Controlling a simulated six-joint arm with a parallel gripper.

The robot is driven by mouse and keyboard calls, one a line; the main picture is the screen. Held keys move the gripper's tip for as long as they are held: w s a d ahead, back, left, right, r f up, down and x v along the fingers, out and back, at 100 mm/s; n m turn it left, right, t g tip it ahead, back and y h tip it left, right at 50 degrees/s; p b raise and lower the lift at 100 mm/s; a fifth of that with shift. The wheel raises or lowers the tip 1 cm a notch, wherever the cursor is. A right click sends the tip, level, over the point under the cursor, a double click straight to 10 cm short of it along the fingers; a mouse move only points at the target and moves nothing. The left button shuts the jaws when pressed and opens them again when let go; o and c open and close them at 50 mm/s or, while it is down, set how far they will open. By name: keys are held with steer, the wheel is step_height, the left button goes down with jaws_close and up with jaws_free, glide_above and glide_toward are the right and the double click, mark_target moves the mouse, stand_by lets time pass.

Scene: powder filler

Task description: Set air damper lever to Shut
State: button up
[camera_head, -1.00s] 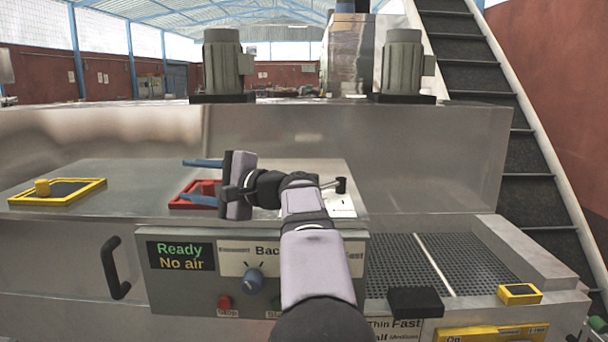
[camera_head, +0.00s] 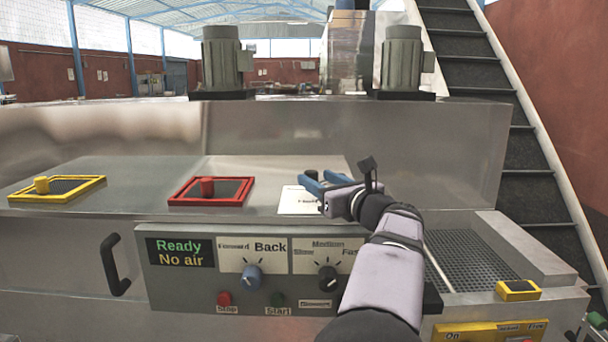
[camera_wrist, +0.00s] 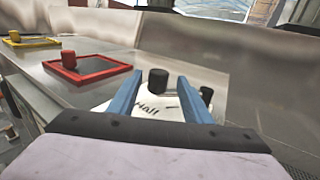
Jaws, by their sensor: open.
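A white label plate (camera_head: 298,201) lies on the steel top, and "Half" can be read on it in the wrist view (camera_wrist: 147,108). An upright black knob (camera_head: 312,174), which seems to be the damper lever's handle, stands at this plate. In the wrist view the knob (camera_wrist: 158,80) appears between the two blue fingers of my gripper (camera_wrist: 159,79). My gripper (camera_head: 322,181) is open. I cannot tell whether a finger touches the knob. A second dark part (camera_wrist: 206,95) shows right of the right finger. The rest of the lever and other markings are hidden.
A red-framed hatch (camera_head: 211,202) and a yellow-framed hatch (camera_head: 57,200) lie to the left. A control panel (camera_head: 180,290) with a "Ready / No air" display, a blue knob and a black knob is in front. A steel wall rises behind.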

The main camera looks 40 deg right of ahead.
steer(key=shift+w+r, duration=0.15)
steer(key=shift+w, duration=0.3)
steer(key=p+x, duration=0.3)
steer(key=x, duration=0.2)
steer(key=shift+p+x, duration=0.3)
steer(key=shift+x, duration=0.5)
steer(key=shift+s, duration=0.1)
jaws_close()
